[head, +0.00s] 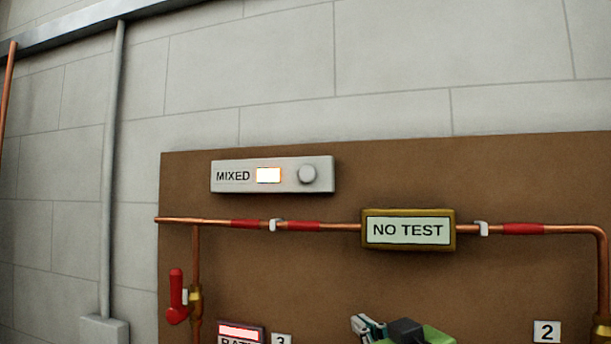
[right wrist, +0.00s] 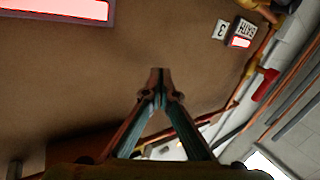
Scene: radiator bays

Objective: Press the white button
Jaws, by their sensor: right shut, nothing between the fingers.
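A round, pale grey-white button (head: 307,174) sits at the right end of a light grey panel (head: 222,177) marked MIXED. A lit, whitish-orange window (head: 268,175) is between the label and the button. My right gripper (head: 359,326) shows at the bottom of the head view, below and to the right of the button and well apart from it. In the right wrist view its fingertips (right wrist: 160,75) meet, with nothing between them, against the brown board. The button does not show in the right wrist view. My left gripper is in neither view.
A copper pipe (head: 200,221) with red bands and a NO TEST sign (head: 408,230) runs across the brown board (head: 300,290), between my right gripper and the panel. A red-handled valve (head: 176,296) is at left. A red-lit display (right wrist: 50,8) shows in the wrist view.

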